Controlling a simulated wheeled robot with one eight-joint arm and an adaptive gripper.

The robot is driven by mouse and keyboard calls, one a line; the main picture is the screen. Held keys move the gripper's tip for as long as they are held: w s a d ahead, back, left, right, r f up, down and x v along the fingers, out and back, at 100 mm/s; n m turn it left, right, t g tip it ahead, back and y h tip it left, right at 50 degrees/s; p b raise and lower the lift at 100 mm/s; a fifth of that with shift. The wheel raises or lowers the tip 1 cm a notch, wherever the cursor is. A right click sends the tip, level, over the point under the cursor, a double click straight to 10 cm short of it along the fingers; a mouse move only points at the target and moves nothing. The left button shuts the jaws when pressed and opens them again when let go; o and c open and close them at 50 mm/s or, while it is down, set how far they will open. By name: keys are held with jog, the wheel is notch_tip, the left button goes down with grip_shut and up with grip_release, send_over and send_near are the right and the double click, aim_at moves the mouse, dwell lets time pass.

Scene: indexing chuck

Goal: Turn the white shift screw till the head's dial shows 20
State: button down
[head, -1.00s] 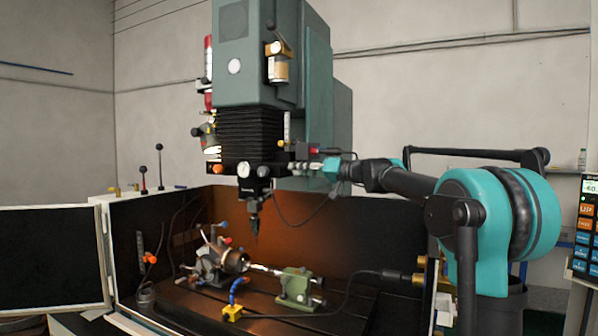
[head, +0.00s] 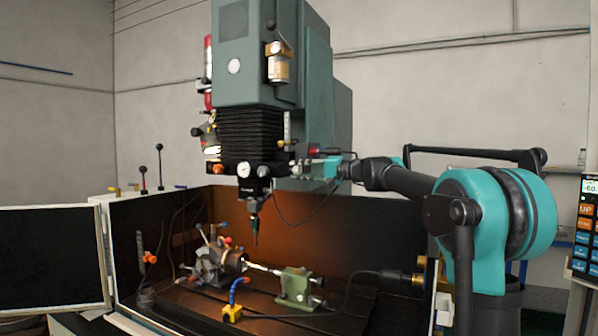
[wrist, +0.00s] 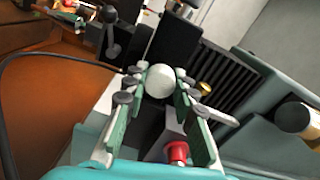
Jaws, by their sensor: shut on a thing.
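The white shift screw (wrist: 160,82) shows as a round white knob in the wrist view, between the two fingers of my gripper (wrist: 159,86). My gripper is shut on it, with a pad on each side. In the head view my gripper (head: 297,170) is at the right side of the machine's head, below the black bellows. A round white dial (head: 243,170) sits on the front of the head, left of my gripper. Its reading is too small to tell.
Below the head, a chuck (head: 222,260) and a green tailstock (head: 297,286) stand on the machine table. The spindle tool (head: 255,230) points down above them. In the wrist view a red knob (wrist: 177,152) and ribbed black bellows (wrist: 217,84) are close to the fingers.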

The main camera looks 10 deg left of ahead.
jog(key=shift+m, duration=0.4)
jog(key=shift+f, duration=0.1)
jog(key=c, duration=1.2)
grip_release()
jog(key=shift+d, duration=0.1)
jog(key=v, duration=1.1)
jog(key=shift+d, duration=0.45)
jog(key=shift+s, duration=0.15)
